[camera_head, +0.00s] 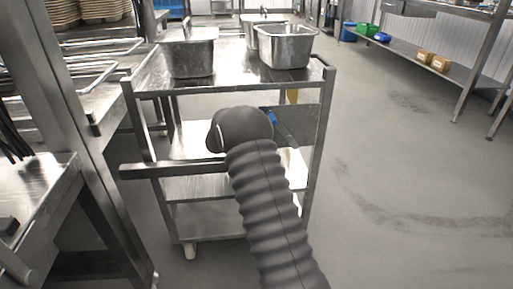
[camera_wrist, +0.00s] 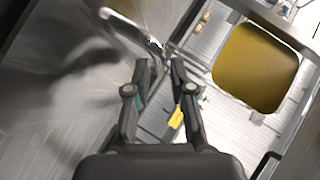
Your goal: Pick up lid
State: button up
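I cannot pick out a lid for certain in either view. In the wrist view, my gripper (camera_wrist: 160,64) has its two fingers apart, with a visible gap between the tips. Thin metal shows behind that gap, and I cannot tell whether it touches the fingers. A curved metal bar (camera_wrist: 130,26) lies beyond the tips at the upper left. A yellow-brown rounded square, a container or a cover (camera_wrist: 257,66), is to the right of the fingers. In the head view, my dark ribbed arm hides the gripper in front of the trolley.
A steel trolley (camera_head: 229,80) carries a steel pan (camera_head: 187,58) at left and another pan (camera_head: 284,47) at right. A small yellow piece (camera_wrist: 176,117) shows beside the right finger. A shelved bench (camera_head: 452,77) with coloured boxes stands at right. The floor (camera_head: 400,170) right of the trolley is clear.

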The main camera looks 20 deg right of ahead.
jog(key=shift+w+d+f, duration=0.2)
jog(key=shift+d, duration=0.25)
grip_shut()
jog(key=shift+r, duration=0.2)
